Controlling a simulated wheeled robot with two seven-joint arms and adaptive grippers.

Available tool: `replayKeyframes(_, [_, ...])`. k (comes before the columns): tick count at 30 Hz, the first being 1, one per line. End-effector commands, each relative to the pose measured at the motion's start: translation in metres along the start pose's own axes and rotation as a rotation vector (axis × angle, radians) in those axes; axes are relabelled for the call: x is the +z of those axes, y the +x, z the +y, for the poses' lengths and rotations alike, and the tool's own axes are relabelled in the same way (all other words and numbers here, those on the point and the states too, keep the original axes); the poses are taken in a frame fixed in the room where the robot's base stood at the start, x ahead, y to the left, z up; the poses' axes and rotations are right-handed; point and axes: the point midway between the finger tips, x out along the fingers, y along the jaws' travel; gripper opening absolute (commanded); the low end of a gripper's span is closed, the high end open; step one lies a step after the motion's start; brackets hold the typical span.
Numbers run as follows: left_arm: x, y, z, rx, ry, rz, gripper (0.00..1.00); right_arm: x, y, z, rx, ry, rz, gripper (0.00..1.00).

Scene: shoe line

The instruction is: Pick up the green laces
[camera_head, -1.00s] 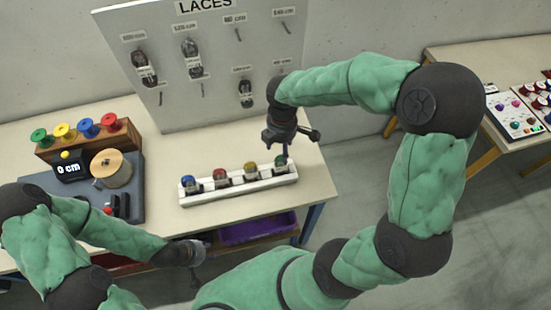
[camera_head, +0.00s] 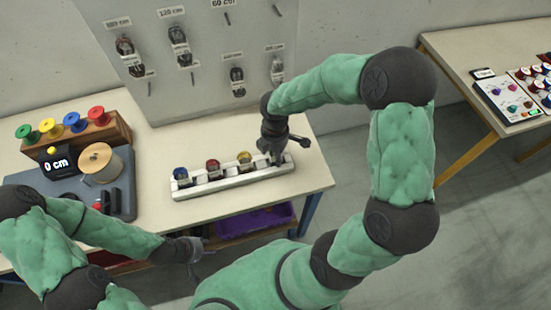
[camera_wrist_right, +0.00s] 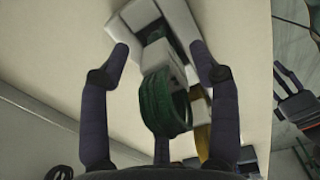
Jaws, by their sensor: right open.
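The green laces (camera_wrist_right: 162,104) are a coiled bundle with a pale band, seen in the right wrist view between the fingers of my right gripper (camera_wrist_right: 158,60). The fingers are apart on either side and do not visibly press on the bundle. In the head view my right gripper (camera_head: 272,156) is low over the right end of the white rack (camera_head: 222,188) and hides the green laces there. My left gripper (camera_head: 192,262) is in front of the table, away from the rack; its finger opening is too small to make out.
Blue (camera_head: 181,176), red (camera_head: 213,168) and yellow laces (camera_head: 245,160) stand in the rack, the yellow nearest my right gripper. A pegboard (camera_head: 200,85) stands behind. A wooden spool (camera_head: 100,164) is at left. A purple bin (camera_head: 255,220) is under the table.

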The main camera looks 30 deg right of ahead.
Motion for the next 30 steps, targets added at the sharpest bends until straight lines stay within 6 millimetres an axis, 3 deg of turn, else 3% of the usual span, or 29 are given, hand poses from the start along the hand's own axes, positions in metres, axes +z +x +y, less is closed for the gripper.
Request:
replayKeyframes(5, [0.0,-0.001,0.0,0.0,0.0,0.0,0.4,0.0,-0.001,0.001,0.002,0.001,0.0,0.62])
replayKeyframes(11, [0.0,-0.001,0.0,0.0,0.0,0.0,0.4,0.0,-0.001,0.001,0.002,0.0,0.0,0.09])
replayKeyframes(23, [0.0,-0.001,0.0,0.0,0.0,0.0,0.4,0.0,-0.002,0.001,0.002,0.0,0.0,0.08])
replayKeyframes(30, [0.0,-0.006,0.002,0.0,0.0,0.0,0.4,0.0,-0.019,0.001,0.004,0.0,0.0,0.08])
